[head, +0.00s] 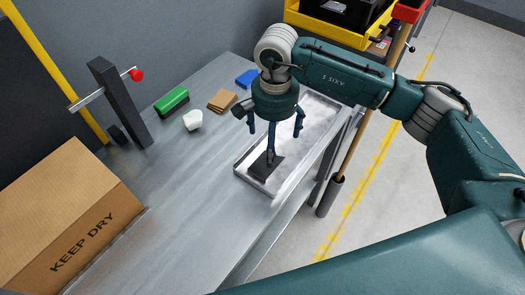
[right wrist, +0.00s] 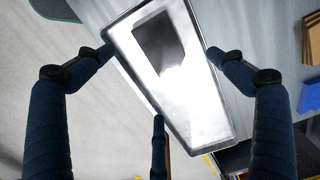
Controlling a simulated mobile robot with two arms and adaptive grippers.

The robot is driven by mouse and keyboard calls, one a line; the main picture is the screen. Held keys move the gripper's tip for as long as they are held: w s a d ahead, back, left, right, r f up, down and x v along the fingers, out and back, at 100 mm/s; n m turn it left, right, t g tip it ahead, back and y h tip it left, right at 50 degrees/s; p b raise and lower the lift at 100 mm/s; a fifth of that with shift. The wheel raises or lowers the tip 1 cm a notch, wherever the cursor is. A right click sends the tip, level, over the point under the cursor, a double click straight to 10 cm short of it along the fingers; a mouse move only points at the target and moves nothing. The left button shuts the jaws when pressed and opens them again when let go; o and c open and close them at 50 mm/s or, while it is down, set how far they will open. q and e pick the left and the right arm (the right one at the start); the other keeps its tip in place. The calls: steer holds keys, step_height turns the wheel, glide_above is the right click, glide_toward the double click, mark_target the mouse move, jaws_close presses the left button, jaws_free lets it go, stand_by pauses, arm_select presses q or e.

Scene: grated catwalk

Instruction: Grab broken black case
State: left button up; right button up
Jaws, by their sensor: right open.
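The black case (head: 267,168) looks like a flat dark rectangle lying in the near end of a shallow metal tray (head: 243,180). In the right wrist view the case (right wrist: 158,40) lies toward the top end of the tray. I cannot make out any break in it. My right gripper (head: 273,140) is open and empty above the tray, fingers pointing down. One finger overlaps the case in the head view; I cannot tell whether it touches. In the right wrist view the gripper's (right wrist: 160,75) fingers are spread around the tray's image. My left gripper is not in view.
The tray rests on a grey metal table (head: 185,190). A green block (head: 172,101), a white piece (head: 193,121), brown pads (head: 222,100) and a blue block (head: 247,79) lie farther back. A cardboard box (head: 75,215) stands left. A yellow bin (head: 315,25) is at the back.

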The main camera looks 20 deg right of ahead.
steer(key=f, duration=0.1)
steer(key=s+f, duration=0.1)
steer(key=f, duration=0.1)
steer(key=shift+s+f+p, duration=0.15)
steer(key=shift+s+p, duration=0.2)
steer(key=shift+p, duration=0.05)
steer(key=f, duration=0.1)
steer(key=f+p, duration=0.1)
steer(key=f, duration=0.1)
steer(key=f+p, duration=0.1)
steer(key=f, duration=0.1)
steer(key=shift+w+a, duration=0.25)
steer(key=shift+a, duration=0.15)
steer(key=shift+w+f, duration=0.1)
steer(key=shift+c, duration=0.7)
steer(key=c, duration=0.8)
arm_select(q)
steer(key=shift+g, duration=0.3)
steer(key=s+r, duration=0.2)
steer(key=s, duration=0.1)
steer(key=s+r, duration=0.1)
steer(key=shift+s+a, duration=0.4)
arm_select(e)
steer(key=shift+c, duration=1)
